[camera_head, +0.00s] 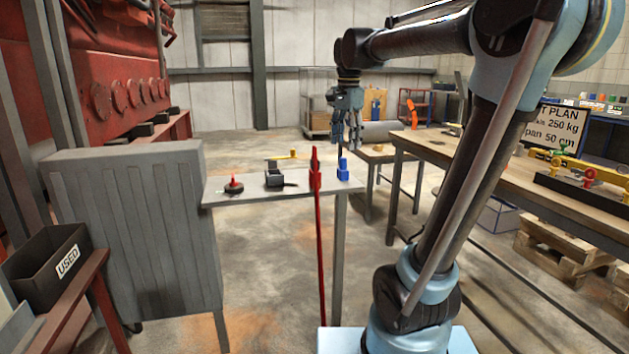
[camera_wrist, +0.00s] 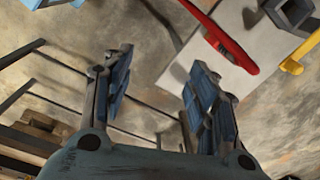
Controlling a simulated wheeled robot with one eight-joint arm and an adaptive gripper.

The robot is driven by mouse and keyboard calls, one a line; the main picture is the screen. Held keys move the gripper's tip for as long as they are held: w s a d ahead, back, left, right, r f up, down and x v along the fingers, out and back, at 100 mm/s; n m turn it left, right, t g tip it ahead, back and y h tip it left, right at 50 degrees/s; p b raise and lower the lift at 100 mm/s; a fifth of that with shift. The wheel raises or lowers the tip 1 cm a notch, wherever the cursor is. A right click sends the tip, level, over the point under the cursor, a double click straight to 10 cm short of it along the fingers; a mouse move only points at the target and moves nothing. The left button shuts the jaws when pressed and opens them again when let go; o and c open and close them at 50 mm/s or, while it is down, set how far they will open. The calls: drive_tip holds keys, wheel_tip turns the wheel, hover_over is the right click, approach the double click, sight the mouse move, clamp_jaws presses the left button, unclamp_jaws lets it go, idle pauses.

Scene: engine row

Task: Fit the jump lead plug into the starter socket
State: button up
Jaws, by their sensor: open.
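A dark grey open box (camera_head: 274,178), which looks like the socket, sits on the narrow grey table; it also shows in the wrist view (camera_wrist: 291,14). A small blue block (camera_head: 343,171) with a narrower top stands at the table's right end. I cannot tell for certain which piece is the jump lead plug. My gripper (camera_head: 348,135) hangs fingers down above and apart from the table's right end.
A tall red bar (camera_head: 317,190) rises past the table's front edge, between the box and the blue block. A yellow handle (camera_head: 290,156) and a red-topped piece (camera_head: 233,186) are also at the grey table (camera_head: 255,195). A wooden bench (camera_head: 455,150) stands to the right.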

sight(315, 159)
drive_tip(key=w+a+r+m, duration=0.5)
drive_tip(key=w+a+r, duration=0.2)
drive_tip(key=w+a, duration=0.25)
drive_tip(key=shift+g, duration=0.3)
wheel_tip(315, 159, down, 17)
drive_tip(key=shift+s+f, duration=0.15)
drive_tip(key=shift+f, duration=0.05)
clamp_jaws()
